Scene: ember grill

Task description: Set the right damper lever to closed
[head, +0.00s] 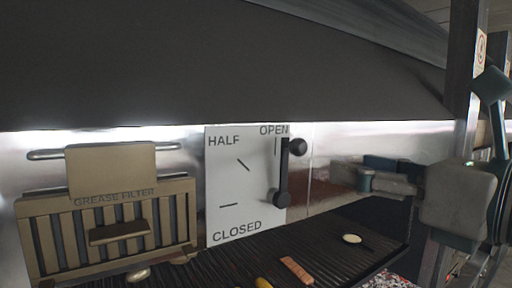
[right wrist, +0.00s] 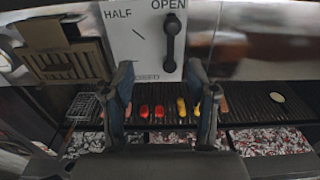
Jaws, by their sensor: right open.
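The black damper lever (head: 283,172) is mounted on a white plate (head: 228,178) marked OPEN, HALF and CLOSED. Its arm stands upright, with the round knob at the top beside the OPEN mark. The lever also shows in the right wrist view (right wrist: 171,45), top centre. My right gripper (head: 362,180) is to the right of the lever and apart from it. In the right wrist view its two fingers (right wrist: 160,78) are spread with nothing held between them, below the lever. My left gripper is not in view.
A tan grease filter (head: 113,230) with a handle hangs left of the plate. Below is a dark grill grate (head: 330,240) with a sausage (head: 297,270) and other food. A dark hood (head: 200,65) overhangs above. A metal post (head: 462,130) stands at the right.

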